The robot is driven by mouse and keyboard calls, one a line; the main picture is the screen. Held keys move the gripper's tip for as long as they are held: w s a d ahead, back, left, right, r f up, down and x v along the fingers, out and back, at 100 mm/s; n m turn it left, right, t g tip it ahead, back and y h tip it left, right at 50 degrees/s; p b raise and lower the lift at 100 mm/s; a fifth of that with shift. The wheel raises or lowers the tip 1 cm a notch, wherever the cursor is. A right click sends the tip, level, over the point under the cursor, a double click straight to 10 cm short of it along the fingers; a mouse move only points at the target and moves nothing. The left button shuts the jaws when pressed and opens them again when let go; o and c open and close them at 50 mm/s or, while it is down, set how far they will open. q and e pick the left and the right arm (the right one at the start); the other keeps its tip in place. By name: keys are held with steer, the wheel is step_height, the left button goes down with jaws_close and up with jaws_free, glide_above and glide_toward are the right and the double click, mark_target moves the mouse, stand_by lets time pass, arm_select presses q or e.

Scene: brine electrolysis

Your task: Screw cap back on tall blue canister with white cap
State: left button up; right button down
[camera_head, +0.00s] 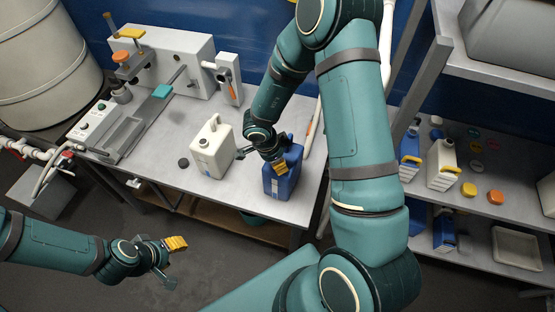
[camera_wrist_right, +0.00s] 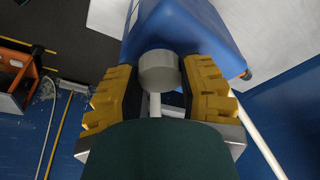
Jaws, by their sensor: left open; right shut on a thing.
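The tall blue canister (camera_head: 281,182) stands upright near the right front edge of the grey table. Its top is partly hidden by my right gripper (camera_head: 280,166). In the right wrist view the blue canister (camera_wrist_right: 185,32) lies just beyond a white cap (camera_wrist_right: 157,70). The cap sits between the yellow fingers of my right gripper (camera_wrist_right: 160,76), which is shut on it. I cannot tell whether the cap is seated on the neck. My left gripper (camera_head: 173,261) is open and empty, low in front of the table and away from the canister.
A white canister (camera_head: 212,150) stands left of the blue one, with a dark round cap (camera_head: 183,162) beside it. A bench machine (camera_head: 165,62) fills the table's back left. Shelves (camera_head: 490,199) at right hold canisters and loose caps.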

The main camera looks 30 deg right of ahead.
steer(key=shift+f+p, duration=0.45)
steer(key=shift+p, duration=0.35)
stand_by(1.7)
steer(key=m, duration=0.3)
steer(key=shift+w+g, duration=0.1)
steer(key=shift+g, duration=0.3)
steer(key=m, duration=0.2)
steer(key=shift+m+g+y, duration=0.3)
steer(key=shift+m, duration=0.1)
steer(key=shift+d+m+y, duration=0.1)
steer(key=shift+m+y, duration=0.2)
steer(key=shift+m, duration=0.9)
steer(key=m+g, duration=0.1)
steer(key=m, duration=0.2)
steer(key=shift+y, duration=0.4)
